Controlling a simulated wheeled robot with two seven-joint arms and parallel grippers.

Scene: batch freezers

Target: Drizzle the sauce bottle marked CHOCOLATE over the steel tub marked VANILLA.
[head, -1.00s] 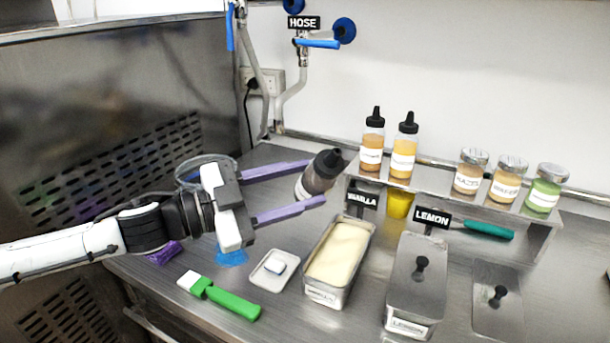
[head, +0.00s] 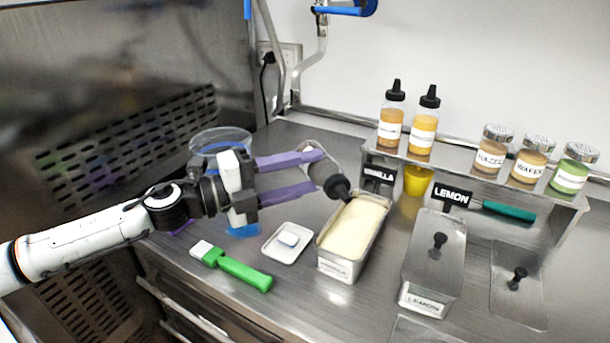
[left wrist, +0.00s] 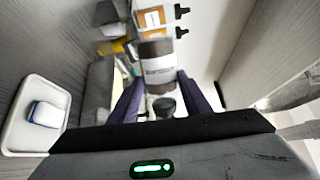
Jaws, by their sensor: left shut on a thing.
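The sauce bottle (head: 320,158) is held tilted, its black cap pointing down and right over the back left rim of the vanilla tub. Its body looks pale and clear in the head view. In the left wrist view the bottle (left wrist: 156,50) shows dark brown with a white label, too blurred to read. My left gripper (head: 317,171), with purple fingers, is shut on it. The steel tub marked VANILLA (head: 338,267) is open and full of plain cream-coloured ice cream. No sauce stream can be made out. My right gripper is out of view.
The lidded LEMON tub (head: 420,302) stands right of the vanilla tub. A white tray (head: 272,252) and green-handled brush (head: 244,273) lie to its left. Behind, a steel shelf (head: 470,185) holds two sauce bottles and several jars. A clear round container (head: 220,138) stands behind my gripper.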

